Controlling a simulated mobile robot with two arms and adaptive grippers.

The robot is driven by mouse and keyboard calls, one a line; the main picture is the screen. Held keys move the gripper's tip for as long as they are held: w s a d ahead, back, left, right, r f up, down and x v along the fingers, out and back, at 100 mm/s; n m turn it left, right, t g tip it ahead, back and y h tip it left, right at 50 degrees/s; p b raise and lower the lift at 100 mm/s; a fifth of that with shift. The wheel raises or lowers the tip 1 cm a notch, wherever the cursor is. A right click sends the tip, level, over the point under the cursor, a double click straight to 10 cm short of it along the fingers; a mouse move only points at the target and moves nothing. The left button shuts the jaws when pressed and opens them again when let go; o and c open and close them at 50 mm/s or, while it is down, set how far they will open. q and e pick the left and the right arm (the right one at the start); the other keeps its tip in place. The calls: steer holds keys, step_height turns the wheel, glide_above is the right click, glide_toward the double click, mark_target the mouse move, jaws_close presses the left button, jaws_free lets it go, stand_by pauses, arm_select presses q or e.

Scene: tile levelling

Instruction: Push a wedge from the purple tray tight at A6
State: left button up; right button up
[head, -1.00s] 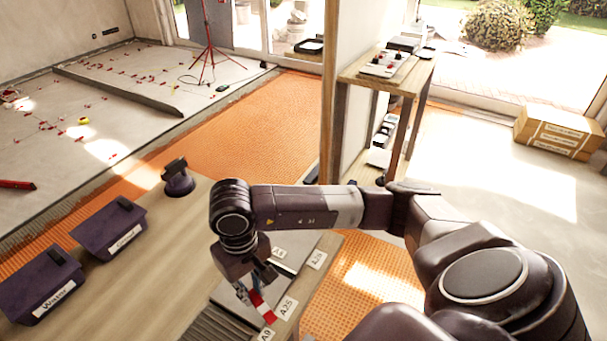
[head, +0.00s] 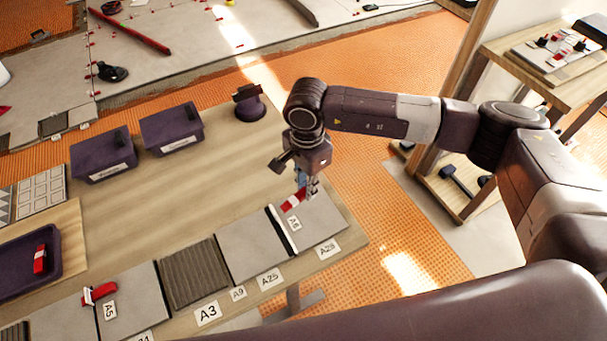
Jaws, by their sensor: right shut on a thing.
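My right gripper (head: 311,188) points down over the far right tile on the bench and is shut on a red wedge (head: 292,202). The wedge is close to the A6 label (head: 294,223) and the pale strip (head: 281,229) along the joint between two grey tiles. Whether it touches the strip or tile is too small to tell. The purple tray (head: 66,268) is at the left edge, with another red wedge (head: 40,259) lying in it. My left gripper is out of view.
A red wedge (head: 98,294) sits at the joint by the A5 label (head: 110,310). Two purple bins (head: 103,158) and a dark purple stand (head: 250,105) are at the bench's back. The bench middle is clear.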

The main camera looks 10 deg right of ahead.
mark_target(295, 198)
steer(key=shift+w+a+r+m, duration=0.2)
steer(key=shift+w+a+m, duration=0.15)
steer(key=shift+w+m, duration=0.45)
steer(key=shift+f, duration=0.1)
steer(key=shift+s+f+b, duration=0.1)
steer(key=shift+f+b, duration=0.55)
steer(key=shift+f, duration=0.75)
steer(key=shift+d+f+b, duration=0.1)
steer(key=shift+f+b, duration=0.6)
steer(key=shift+f, duration=0.75)
steer(key=shift+f+b, duration=0.1)
steer(key=shift+b, duration=0.25)
steer(key=shift+a, duration=0.25)
steer(key=shift+s+a+b, duration=0.3)
steer(key=shift+a, duration=0.5)
